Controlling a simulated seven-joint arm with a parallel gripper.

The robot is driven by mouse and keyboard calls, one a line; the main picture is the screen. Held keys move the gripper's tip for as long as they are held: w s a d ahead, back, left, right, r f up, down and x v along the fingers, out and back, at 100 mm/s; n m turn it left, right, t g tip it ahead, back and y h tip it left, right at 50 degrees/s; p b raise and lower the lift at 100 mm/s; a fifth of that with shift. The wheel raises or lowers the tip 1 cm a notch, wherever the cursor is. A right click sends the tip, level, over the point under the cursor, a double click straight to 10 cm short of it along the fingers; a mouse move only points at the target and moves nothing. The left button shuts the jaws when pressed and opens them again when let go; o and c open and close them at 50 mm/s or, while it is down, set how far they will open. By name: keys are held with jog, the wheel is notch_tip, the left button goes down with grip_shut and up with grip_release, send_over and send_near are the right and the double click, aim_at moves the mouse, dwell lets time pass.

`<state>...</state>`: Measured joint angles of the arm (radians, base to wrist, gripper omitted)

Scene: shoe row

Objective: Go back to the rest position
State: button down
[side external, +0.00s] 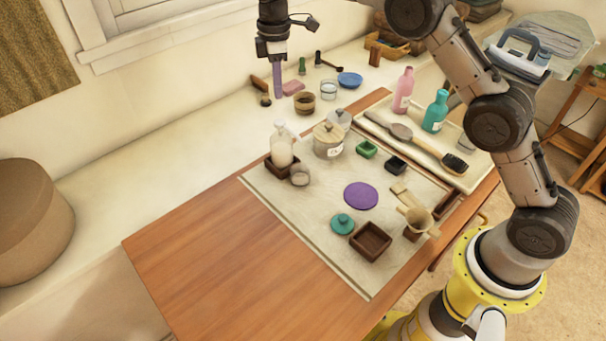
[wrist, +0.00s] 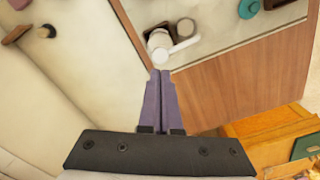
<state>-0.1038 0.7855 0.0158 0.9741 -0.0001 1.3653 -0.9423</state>
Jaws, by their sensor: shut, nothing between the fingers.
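My gripper (side external: 275,63) is high in the upper middle of the side external view, above the back ledge and well clear of the table. In the wrist view its two purple fingers (wrist: 161,78) are together, with nothing between them. Below the fingertips in that view a white bottle (wrist: 159,40) stands in a dark wooden box. The same bottle (side external: 281,147) stands upright at the back left of the pale mat in the side external view. No shoes show in either view.
The wooden table (side external: 200,240) holds a mat with a lidded jar (side external: 328,140), a purple disc (side external: 361,195), a teal lid (side external: 342,223) and a brown box (side external: 370,241). A tray at right holds a pink bottle (side external: 403,90), a teal bottle (side external: 435,111) and a brush (side external: 440,155). The table's left front is bare.

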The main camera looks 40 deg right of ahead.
jog(key=s+d+r+m+t, duration=0.1)
jog(key=s+d+r+t, duration=0.1)
jog(key=s+r, duration=0.5)
jog(key=s+d+r+t, duration=0.1)
jog(key=s+r, duration=0.2)
jog(key=r, duration=0.8)
jog(key=s+d+r+m+t, duration=0.15)
jog(key=s+r, duration=0.25)
jog(key=s, duration=0.5)
jog(key=s+d+f+m, duration=0.1)
jog(key=s+f+m, duration=0.25)
jog(key=s, duration=0.95)
jog(key=s+f+m+t, duration=0.1)
jog(key=s+f+m, duration=0.5)
jog(key=s+f, duration=0.2)
notch_tip(320, 180, down, 2)
jog(key=shift+s+d+f, duration=0.1)
jog(key=shift+s+d, duration=0.1)
jog(key=shift+s, duration=0.15)
